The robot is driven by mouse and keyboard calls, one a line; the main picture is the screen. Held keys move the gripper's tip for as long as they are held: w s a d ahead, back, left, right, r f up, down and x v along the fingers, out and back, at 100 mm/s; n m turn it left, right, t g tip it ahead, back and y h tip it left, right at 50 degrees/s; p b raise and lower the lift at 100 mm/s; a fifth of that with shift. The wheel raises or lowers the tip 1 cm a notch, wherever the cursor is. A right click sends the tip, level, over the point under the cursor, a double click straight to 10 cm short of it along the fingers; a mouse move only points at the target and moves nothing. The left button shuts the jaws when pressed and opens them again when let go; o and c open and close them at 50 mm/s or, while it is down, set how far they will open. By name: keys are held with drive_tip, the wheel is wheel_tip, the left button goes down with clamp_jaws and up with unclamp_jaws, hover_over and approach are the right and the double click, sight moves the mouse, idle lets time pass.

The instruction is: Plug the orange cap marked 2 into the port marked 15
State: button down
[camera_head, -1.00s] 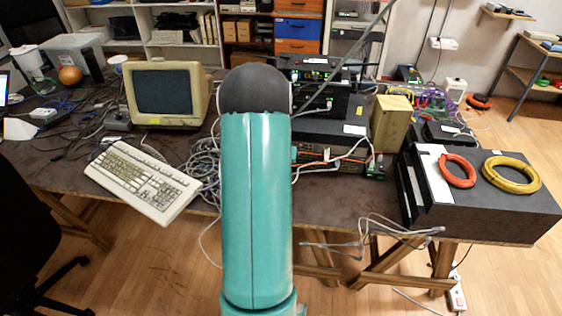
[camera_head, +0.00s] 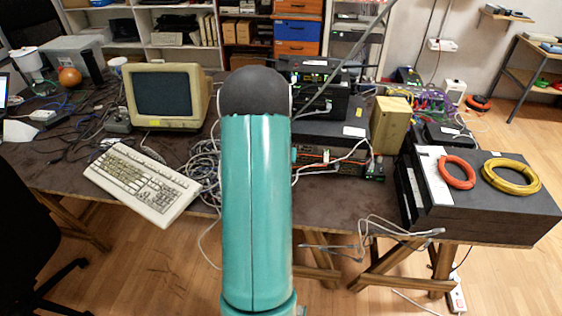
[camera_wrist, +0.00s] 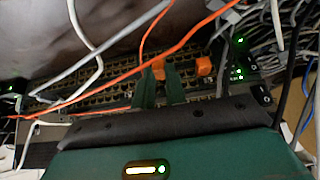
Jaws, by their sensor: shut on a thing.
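In the wrist view my gripper (camera_wrist: 163,78) reaches toward a rack switch panel (camera_wrist: 105,88) with rows of dark ports. Its two green fingers are shut on an orange cap (camera_wrist: 158,69), which shows between their tips, close to the panel. I cannot tell whether the cap touches a port. A second orange piece (camera_wrist: 203,66) sits at the panel to the right of the fingers. No number is readable on the caps or ports, so I cannot pick out port 15. In the head view my arm hides the gripper and the cap.
Orange cables (camera_wrist: 125,62) and a white cable (camera_wrist: 84,28) cross in front of the panel. Grey cables crowd its right end. In the head view, stacked equipment (camera_head: 328,130) stands right of my arm, with a wooden box (camera_head: 390,127) beside it and a keyboard (camera_head: 143,182) left.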

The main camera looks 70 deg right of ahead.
drive_tip(key=shift+w+d, duration=0.1)
drive_tip(key=shift+d, duration=0.65)
idle(1.0)
drive_tip(key=c, duration=1.4)
unclamp_jaws()
drive_tip(key=shift+o, duration=0.2)
drive_tip(key=v, duration=1.3)
drive_tip(key=shift+a+r, duration=0.15)
drive_tip(key=shift+r, duration=0.25)
